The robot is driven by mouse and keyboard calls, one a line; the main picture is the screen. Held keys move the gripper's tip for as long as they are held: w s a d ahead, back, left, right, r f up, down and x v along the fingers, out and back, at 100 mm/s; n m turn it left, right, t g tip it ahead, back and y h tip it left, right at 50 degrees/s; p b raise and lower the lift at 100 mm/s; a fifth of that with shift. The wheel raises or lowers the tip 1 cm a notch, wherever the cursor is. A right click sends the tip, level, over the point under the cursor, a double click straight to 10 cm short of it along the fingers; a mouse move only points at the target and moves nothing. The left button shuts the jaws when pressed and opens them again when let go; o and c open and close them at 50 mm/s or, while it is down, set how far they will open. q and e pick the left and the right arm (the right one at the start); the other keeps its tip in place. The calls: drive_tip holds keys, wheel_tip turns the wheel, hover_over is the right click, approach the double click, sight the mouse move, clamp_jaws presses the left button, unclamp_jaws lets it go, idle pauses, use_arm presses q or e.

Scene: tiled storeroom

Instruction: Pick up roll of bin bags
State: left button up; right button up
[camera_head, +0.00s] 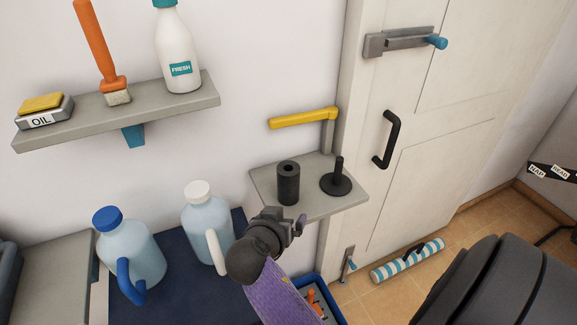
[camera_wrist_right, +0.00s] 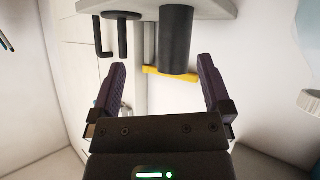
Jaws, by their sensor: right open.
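The roll of bin bags (camera_head: 288,184) is a black upright cylinder with a hole in its top. It stands on a small grey shelf (camera_head: 317,205) beside the door, and it also shows in the right wrist view (camera_wrist_right: 176,40), upside down. My right gripper (camera_head: 290,222) is just in front of and below the roll in the head view. In the right wrist view its two dark fingers (camera_wrist_right: 163,78) are spread wide with nothing between them; the roll lies beyond the tips, apart from them. My left gripper is not in view.
A black disc-based post (camera_head: 337,181) stands right of the roll. A yellow lever (camera_head: 303,118) is on the wall above. Two jugs (camera_head: 130,250) (camera_head: 206,232) stand at left. An upper shelf (camera_head: 150,109) holds a bottle, a brush and an oil tin. The door (camera_head: 430,190) is at right.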

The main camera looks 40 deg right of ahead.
sight(286, 172)
drive_tip(key=w+d+r+m+h, duration=0.2)
drive_tip(key=w+r+m+h, duration=0.1)
drive_tip(key=w+r, duration=0.15)
drive_tip(key=shift+t, duration=0.3)
drive_tip(key=b+x, duration=0.1)
drive_tip(key=x, duration=0.2)
drive_tip(key=b+x, duration=0.1)
drive_tip(key=x, duration=0.2)
drive_tip(key=b+x, duration=0.1)
drive_tip(key=x, duration=0.2)
drive_tip(key=shift+w+a+f, duration=0.1)
drive_tip(key=shift+f, duration=0.2)
drive_tip(key=shift+a+r, duration=0.1)
drive_tip(key=shift+c, duration=0.4)
drive_tip(key=c, duration=1.2)
